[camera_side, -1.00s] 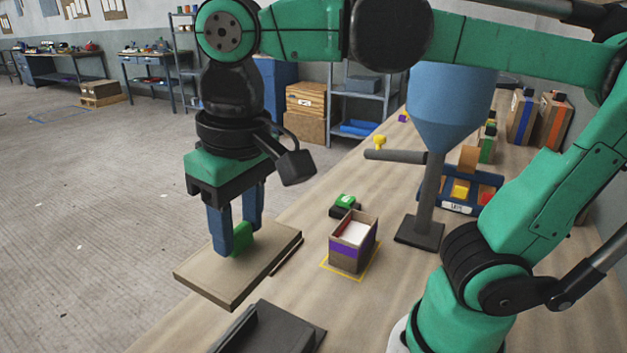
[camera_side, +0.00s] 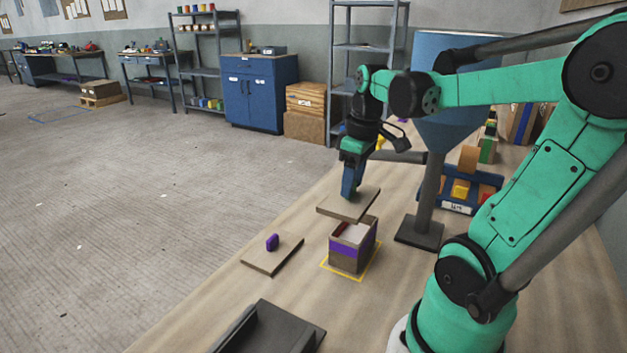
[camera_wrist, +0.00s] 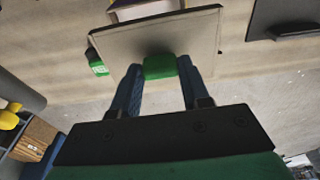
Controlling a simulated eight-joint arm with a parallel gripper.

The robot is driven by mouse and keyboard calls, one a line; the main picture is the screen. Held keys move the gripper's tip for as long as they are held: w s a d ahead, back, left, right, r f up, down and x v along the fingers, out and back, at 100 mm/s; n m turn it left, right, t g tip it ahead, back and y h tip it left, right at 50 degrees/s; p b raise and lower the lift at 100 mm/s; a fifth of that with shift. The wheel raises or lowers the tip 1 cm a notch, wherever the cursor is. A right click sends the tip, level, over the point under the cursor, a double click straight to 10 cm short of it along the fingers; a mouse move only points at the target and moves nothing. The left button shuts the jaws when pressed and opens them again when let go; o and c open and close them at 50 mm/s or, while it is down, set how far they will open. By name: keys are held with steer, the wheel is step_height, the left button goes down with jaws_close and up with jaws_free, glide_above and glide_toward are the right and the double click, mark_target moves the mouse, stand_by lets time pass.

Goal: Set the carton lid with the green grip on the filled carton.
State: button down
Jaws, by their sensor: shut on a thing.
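My gripper (camera_side: 350,188) is shut on the green grip (camera_wrist: 160,67) of a flat tan carton lid (camera_side: 335,209). The lid also shows in the wrist view (camera_wrist: 206,32). In the side view the held lid is in the air near the back-left of the filled carton (camera_side: 346,260), seen apart from its rim and not covering its opening. The carton is open, brown with a purple band, with pale contents inside, and stands within a yellow outline. The fingers hide the grip in the side view.
A second lid with a purple grip (camera_side: 272,243) lies on the bench left of the carton. A blue hopper on a grey post (camera_side: 428,190) stands to the right. A dark angled fixture (camera_side: 270,330) is in front. A green-and-black object (camera_wrist: 97,62) sits beside the held lid in the wrist view.

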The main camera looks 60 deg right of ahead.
mark_target(361, 195)
steer(key=shift+s+d+f, duration=0.3)
steer(key=shift+s+d, duration=0.15)
steer(key=shift+d, duration=0.1)
steer(key=shift+f, duration=2.65)
steer(key=shift+f, duration=0.2)
steer(key=shift+c, duration=1.7)
jaws_free()
